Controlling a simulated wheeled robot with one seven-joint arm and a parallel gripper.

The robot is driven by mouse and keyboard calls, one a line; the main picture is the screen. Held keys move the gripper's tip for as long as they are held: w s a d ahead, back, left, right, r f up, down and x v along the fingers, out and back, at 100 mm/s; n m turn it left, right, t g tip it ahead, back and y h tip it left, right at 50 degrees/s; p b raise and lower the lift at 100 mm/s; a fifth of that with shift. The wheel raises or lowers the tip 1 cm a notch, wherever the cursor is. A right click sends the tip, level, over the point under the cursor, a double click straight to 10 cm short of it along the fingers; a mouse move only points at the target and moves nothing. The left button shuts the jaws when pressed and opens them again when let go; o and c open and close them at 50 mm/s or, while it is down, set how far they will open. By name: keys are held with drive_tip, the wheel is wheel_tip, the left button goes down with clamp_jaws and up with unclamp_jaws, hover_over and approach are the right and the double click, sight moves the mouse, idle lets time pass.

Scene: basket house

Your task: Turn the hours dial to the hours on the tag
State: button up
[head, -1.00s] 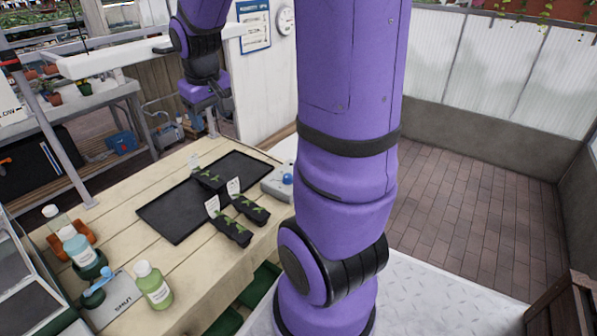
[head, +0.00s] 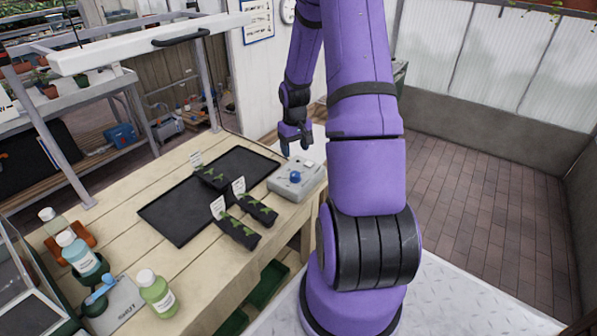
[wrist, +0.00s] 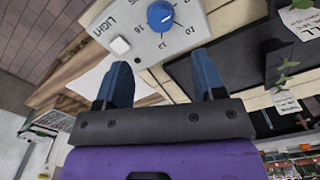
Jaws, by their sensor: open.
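The hours dial is a round blue knob (head: 295,177) on a grey control box (head: 312,181) at the table's right end. My gripper (head: 296,150) is above and behind the box, pointing down. In the wrist view my gripper (wrist: 163,78) is open and empty, apart from the knob. White tags (head: 218,207) stand in the seedling packs; a tag (wrist: 300,22) in the wrist view shows "ALL", partly cut off.
A white square button (wrist: 120,46) labelled LIGHT is beside the knob. A black tray (head: 180,213) and seedling packs (head: 238,232) lie left of the box. Bottles (head: 158,293) stand at the front left. A white wall rises behind the table.

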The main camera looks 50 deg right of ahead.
sight(295, 173)
wheel_tip(295, 173, down, 10)
drive_tip(key=shift+f, duration=0.15)
idle(0.3)
drive_tip(key=c, duration=0.9)
